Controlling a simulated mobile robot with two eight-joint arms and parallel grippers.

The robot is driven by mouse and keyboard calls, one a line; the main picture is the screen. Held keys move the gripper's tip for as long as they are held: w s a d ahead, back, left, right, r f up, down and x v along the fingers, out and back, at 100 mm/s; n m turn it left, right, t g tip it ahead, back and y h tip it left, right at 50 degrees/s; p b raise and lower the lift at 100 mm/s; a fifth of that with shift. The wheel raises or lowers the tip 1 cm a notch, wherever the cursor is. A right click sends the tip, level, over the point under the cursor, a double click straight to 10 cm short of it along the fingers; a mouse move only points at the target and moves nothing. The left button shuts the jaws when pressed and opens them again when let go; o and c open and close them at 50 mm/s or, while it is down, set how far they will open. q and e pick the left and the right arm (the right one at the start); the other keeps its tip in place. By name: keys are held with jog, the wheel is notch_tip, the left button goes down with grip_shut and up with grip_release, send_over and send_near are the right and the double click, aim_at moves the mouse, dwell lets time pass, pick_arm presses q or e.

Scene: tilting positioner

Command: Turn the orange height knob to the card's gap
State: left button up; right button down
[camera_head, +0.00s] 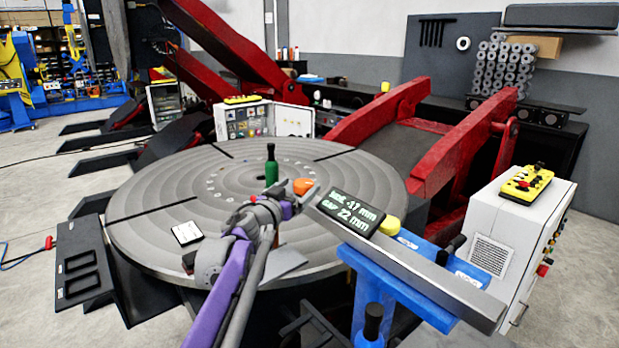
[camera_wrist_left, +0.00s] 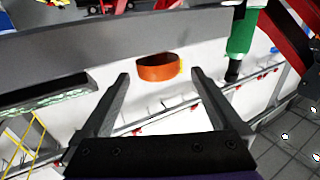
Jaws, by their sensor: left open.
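The orange height knob (camera_head: 303,186) sits at the far left end of a grey beam, above the round table. It also shows in the left wrist view (camera_wrist_left: 158,68), on the side of the grey bar. My left gripper (camera_head: 284,190) is open beside the knob, its fingertips on either side of it in the wrist view (camera_wrist_left: 159,76). The knob appears a little beyond the tips, not gripped. A dark display (camera_head: 346,212) on the beam shows green text; the lower line appears to read gap 22 mm. A white card (camera_head: 187,233) lies on the table, its writing too small to read. My right gripper is out of view.
A green torch-like piece (camera_head: 271,165) stands close behind my left gripper; it shows at the upper right of the wrist view (camera_wrist_left: 243,30). The round grey table (camera_head: 150,200) lies below. A yellow button (camera_head: 389,227) is beside the display. A white control cabinet (camera_head: 500,240) stands right.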

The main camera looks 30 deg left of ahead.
aim_at(310, 180)
pick_arm(q)
jog(key=w+p, duration=0.1)
jog(key=w, duration=0.5)
jog(key=shift+w, duration=0.2)
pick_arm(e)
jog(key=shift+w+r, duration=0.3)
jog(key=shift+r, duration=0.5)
